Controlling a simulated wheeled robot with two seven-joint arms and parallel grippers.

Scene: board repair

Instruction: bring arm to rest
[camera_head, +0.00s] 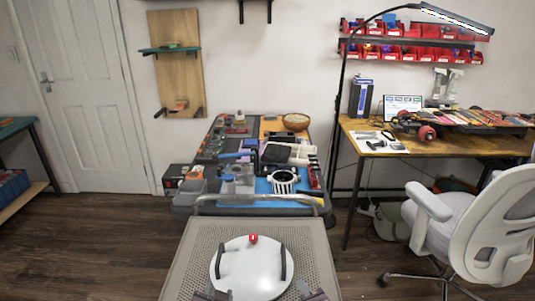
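My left gripper (212,294) shows only as a small dark and grey part at the bottom edge, left of centre. My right gripper (311,293) shows likewise at the bottom edge, right of centre. Both are cut off by the frame, so I cannot see whether their fingers are open or shut. The two are apart, on either side of a white round surface with a red button. No object is visible at either one.
Dark floor (90,250) at left is clear.

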